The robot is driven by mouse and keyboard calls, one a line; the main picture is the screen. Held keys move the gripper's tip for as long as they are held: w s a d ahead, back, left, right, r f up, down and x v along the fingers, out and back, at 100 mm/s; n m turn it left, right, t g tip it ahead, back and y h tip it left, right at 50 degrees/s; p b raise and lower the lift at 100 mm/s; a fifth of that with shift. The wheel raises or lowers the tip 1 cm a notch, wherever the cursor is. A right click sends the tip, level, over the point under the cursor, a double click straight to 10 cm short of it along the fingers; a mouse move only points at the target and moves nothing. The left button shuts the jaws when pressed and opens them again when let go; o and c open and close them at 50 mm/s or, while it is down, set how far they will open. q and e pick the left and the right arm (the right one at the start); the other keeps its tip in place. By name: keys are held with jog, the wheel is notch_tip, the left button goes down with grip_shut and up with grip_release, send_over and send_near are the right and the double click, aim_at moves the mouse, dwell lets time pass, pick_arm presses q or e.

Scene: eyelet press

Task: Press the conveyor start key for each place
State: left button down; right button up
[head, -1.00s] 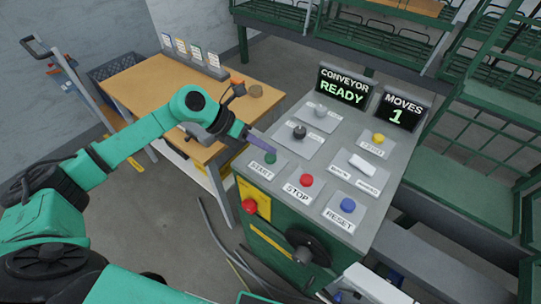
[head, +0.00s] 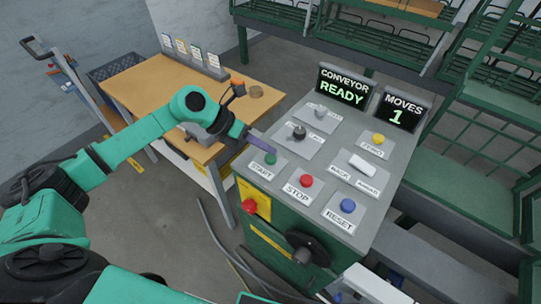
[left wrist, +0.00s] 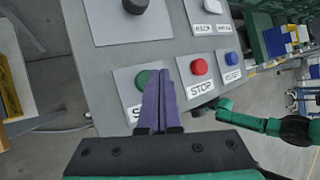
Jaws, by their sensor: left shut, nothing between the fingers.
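The grey control console has a green START key (head: 269,158) at its front left corner. My left gripper (head: 273,150) is shut and empty, its purple fingers pointing at the panel right by this key. In the left wrist view the fingertips (left wrist: 167,72) overlap the right part of the green key (left wrist: 143,80) and hide part of the START label. I cannot tell whether they touch it. The conveyor display (head: 343,87) reads CONVEYOR READY, and the moves display (head: 403,108) reads MOVES 1. My right gripper does not show clearly.
A red STOP button (head: 306,181) and blue RESET button (head: 348,205) sit right of START. A black knob (head: 299,132), white switch (head: 362,164) and yellow button (head: 378,139) lie behind. A wooden table (head: 160,85) stands left, green racks (head: 470,160) right.

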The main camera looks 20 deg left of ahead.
pick_arm(q)
jog(key=shift+f, duration=0.1)
dwell(0.4)
jog(key=shift+f+b, duration=0.3)
jog(key=shift+b, duration=0.15)
